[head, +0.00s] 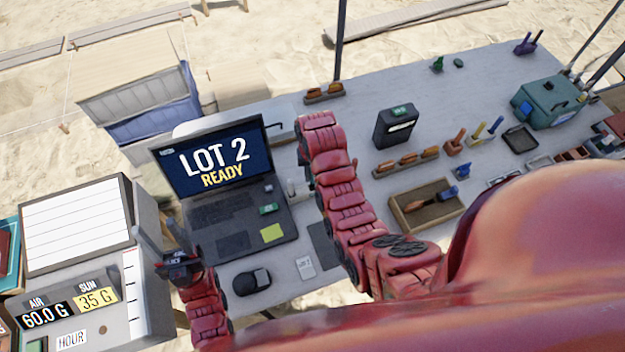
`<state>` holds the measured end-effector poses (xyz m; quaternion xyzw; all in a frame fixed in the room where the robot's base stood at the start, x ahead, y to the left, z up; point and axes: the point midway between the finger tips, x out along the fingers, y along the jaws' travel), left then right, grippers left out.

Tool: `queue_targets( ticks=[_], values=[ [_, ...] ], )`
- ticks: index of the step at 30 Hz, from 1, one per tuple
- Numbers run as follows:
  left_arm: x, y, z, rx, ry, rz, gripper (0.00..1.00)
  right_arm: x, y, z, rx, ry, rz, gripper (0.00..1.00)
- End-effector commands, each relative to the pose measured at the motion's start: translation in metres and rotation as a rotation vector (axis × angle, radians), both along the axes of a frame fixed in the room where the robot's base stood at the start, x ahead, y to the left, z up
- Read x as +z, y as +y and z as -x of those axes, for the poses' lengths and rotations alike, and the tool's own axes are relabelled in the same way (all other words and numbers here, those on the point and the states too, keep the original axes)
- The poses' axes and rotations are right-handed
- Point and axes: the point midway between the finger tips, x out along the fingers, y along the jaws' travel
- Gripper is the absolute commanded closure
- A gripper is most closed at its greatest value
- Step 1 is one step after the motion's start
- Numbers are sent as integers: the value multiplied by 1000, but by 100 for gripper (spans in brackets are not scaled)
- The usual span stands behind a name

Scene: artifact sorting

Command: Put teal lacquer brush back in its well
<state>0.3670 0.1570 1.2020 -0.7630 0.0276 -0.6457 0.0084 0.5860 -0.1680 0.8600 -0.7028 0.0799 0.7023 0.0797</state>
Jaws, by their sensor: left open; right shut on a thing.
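I cannot make out the teal lacquer brush for sure in the head view. My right arm reaches up the middle of the table, and its bent forearm covers most of my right gripper (304,165). Only a dark edge of that gripper shows, left of the forearm and right of the laptop. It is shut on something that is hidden. My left gripper (163,238) is open and empty, between the laptop and the grey scale box. Several small holders with upright handles, brown (455,142), yellow (475,137) and blue (496,126), stand right of centre. I cannot tell which well is the brush's.
The laptop (225,205) reads LOT 2 READY. A tray (445,213) with a brown-handled brush lies near the front. The table's back middle is mostly clear.

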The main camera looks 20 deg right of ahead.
Motion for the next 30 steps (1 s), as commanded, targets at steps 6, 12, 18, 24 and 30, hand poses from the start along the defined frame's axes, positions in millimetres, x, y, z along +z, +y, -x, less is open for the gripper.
queue_targets(
  ticks=[6,12,18,24,30],
  values=[
    [18,0,0,0,0,0,50,-14,-2,-1,-2,5,0,100],
    [27,0,0,0,0,0,50,-33,-1,-1,-2,3,-1,100],
    [25,0,0,0,0,0,50,-35,-1,-2,-3,-1,-1,100],
    [22,0,0,0,0,0,50,-39,-1,-2,-3,-1,-1,74],
    [22,0,0,0,0,0,50,-38,-1,-2,-3,-1,-1,48]
  ],
)
